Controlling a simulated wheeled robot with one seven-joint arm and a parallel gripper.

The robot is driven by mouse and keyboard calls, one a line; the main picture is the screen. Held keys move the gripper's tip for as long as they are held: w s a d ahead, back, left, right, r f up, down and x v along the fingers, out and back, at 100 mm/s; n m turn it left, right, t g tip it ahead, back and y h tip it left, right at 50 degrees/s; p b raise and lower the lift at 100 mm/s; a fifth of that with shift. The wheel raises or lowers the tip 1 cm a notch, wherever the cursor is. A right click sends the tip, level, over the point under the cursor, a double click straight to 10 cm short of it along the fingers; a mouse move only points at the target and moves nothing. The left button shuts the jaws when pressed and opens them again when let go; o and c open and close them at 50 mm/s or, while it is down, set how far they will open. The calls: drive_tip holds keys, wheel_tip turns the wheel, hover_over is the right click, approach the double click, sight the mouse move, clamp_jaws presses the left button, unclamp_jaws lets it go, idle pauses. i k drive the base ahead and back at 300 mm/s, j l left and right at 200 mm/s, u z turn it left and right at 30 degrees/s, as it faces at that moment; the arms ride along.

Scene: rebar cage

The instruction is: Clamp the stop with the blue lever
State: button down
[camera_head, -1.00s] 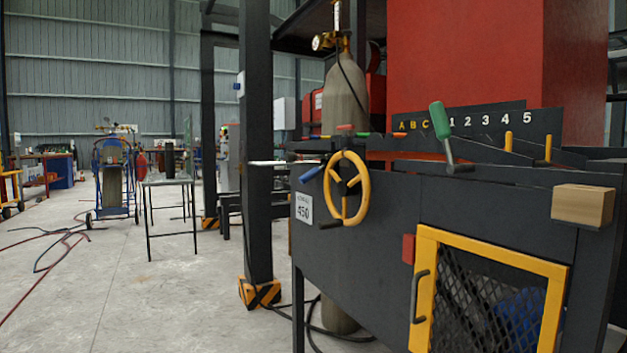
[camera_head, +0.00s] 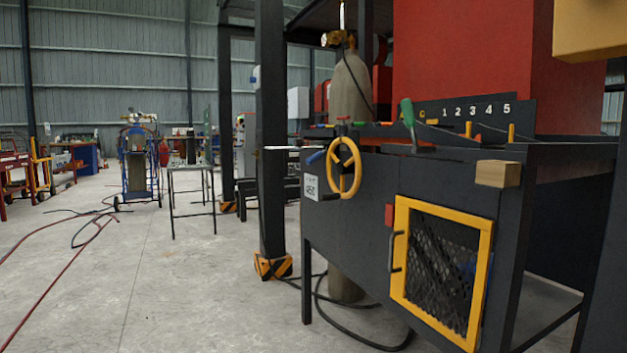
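The blue lever (camera_head: 315,157) sticks out at the left end of the dark machine bench, just left of the yellow handwheel (camera_head: 344,167). It is small in this view, and the stop it belongs to cannot be made out clearly. A green-handled lever (camera_head: 408,112) stands upright on the bench top, right of the wheel. My gripper is not in this view, so its state is not shown.
The bench front has a yellow-framed mesh door (camera_head: 443,268) and a wooden block (camera_head: 497,173) on its upper right corner. A dark post (camera_head: 271,150) stands left of the bench. Cables lie on the floor. Open concrete floor (camera_head: 170,290) spreads at the left.

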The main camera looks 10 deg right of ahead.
sight(311, 159)
drive_tip(key=u, duration=0.8)
drive_tip(key=i+l, duration=0.1)
drive_tip(key=i, duration=0.85)
drive_tip(key=i+l, duration=0.15)
drive_tip(key=i, duration=0.8)
drive_tip(key=i+l, duration=0.1)
drive_tip(key=i, duration=0.8)
drive_tip(key=i+z, duration=0.1)
drive_tip(key=z, duration=0.85)
